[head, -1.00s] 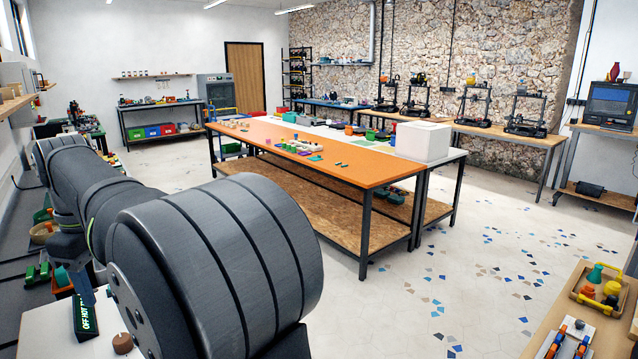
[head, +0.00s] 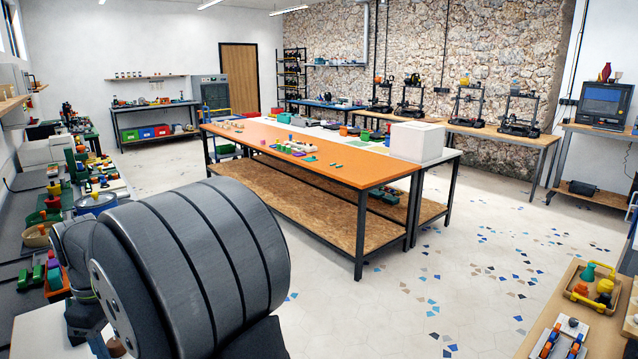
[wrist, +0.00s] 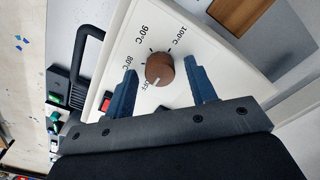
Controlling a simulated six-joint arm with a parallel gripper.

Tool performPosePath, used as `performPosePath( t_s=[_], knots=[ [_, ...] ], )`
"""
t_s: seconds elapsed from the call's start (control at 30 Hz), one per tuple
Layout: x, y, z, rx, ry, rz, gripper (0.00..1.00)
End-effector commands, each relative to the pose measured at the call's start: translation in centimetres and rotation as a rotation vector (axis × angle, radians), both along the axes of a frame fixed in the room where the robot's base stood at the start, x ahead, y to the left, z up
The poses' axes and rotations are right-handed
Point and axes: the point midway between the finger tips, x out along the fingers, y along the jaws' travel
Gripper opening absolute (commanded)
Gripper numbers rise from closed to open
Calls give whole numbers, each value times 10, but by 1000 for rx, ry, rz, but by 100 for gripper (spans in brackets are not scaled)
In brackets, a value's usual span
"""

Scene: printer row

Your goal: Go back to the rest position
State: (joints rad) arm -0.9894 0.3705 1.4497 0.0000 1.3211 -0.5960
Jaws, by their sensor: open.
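My gripper (wrist: 161,66) is open in the wrist view, its two blue fingers apart. A round brown knob (wrist: 159,70) shows between and beyond the fingertips; I cannot tell how far off it is. The knob sits on a white panel (wrist: 215,35) marked OFF, 80°C, 90°C and 100°C, and its white pointer mark is by OFF. Nothing is seen held. In the head view my large dark arm link fills the lower left and hides most of the gripper. A white surface (head: 38,332) shows at the lower left corner there.
A black handle (wrist: 88,50) stands beside the panel in the wrist view. The left bench holds bins, a blue-rimmed round container (head: 95,203) and small parts. An orange-topped table (head: 345,172) stands mid-room. A wooden tray (head: 592,300) lies at right. The floor between is clear.

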Motion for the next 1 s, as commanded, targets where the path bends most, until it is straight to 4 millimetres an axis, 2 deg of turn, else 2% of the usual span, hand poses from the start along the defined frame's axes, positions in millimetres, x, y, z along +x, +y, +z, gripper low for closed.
performPosePath(
  t_s=[0.23,0.37,1.0],
  knots=[
    [0,0,3,0,0,0,51],
    [0,0,15,3,-2,1,51],
    [0,1,138,3,-2,1,51]
  ],
)
